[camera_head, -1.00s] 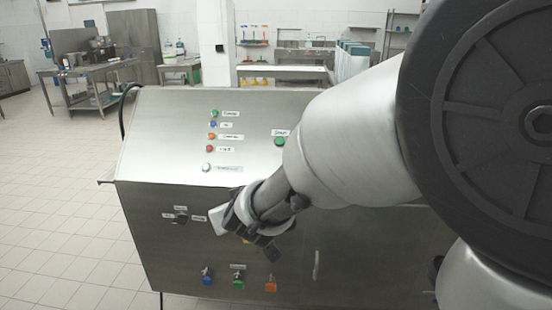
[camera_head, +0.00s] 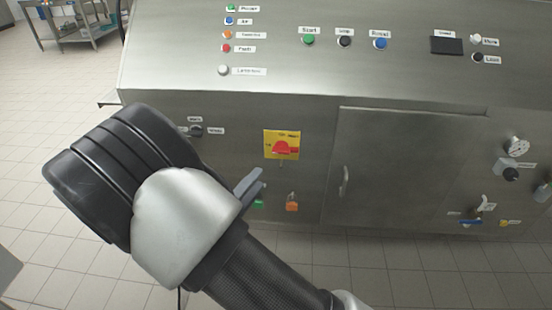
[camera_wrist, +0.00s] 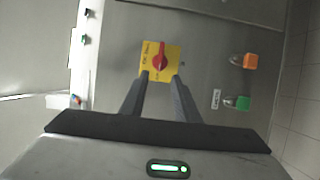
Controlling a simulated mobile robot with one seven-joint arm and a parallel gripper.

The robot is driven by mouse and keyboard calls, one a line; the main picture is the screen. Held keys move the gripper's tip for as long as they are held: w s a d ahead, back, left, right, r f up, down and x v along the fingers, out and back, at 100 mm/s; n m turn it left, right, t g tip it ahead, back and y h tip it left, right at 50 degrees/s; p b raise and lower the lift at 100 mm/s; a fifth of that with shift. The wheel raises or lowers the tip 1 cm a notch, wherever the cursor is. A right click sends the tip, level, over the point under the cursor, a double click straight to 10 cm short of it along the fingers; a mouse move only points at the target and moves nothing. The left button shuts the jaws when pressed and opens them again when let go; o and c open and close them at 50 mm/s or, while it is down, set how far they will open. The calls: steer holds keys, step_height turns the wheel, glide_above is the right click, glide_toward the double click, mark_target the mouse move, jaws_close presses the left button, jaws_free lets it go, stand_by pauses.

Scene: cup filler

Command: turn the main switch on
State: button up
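The main switch is a red rotary knob (camera_head: 281,147) on a square yellow plate (camera_head: 270,137) on the steel machine's front. In the wrist view the red knob (camera_wrist: 160,62) sits at the middle of the yellow plate (camera_wrist: 148,50), its grip running up and down the picture. My gripper (camera_wrist: 160,77) is open and empty, its two fingers pointing at the plate, one toward each side of the knob. Whether the tips touch the plate cannot be told. In the head view my gripper (camera_head: 254,185) is below and left of the switch, partly hidden by my wrist.
An orange fitting (camera_head: 292,206) and a green one (camera_head: 258,203) sit below the switch. A black selector (camera_head: 196,130) is at its left. A cabinet door handle (camera_head: 345,182) is at its right. Buttons, including green Start (camera_head: 308,40), line the sloped top panel.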

mark_target(279, 153)
steer(key=b+x, duration=0.2)
steer(key=x, duration=1)
steer(key=shift+w+d, duration=0.1)
steer(key=shift+w, duration=0.1)
jaws_close()
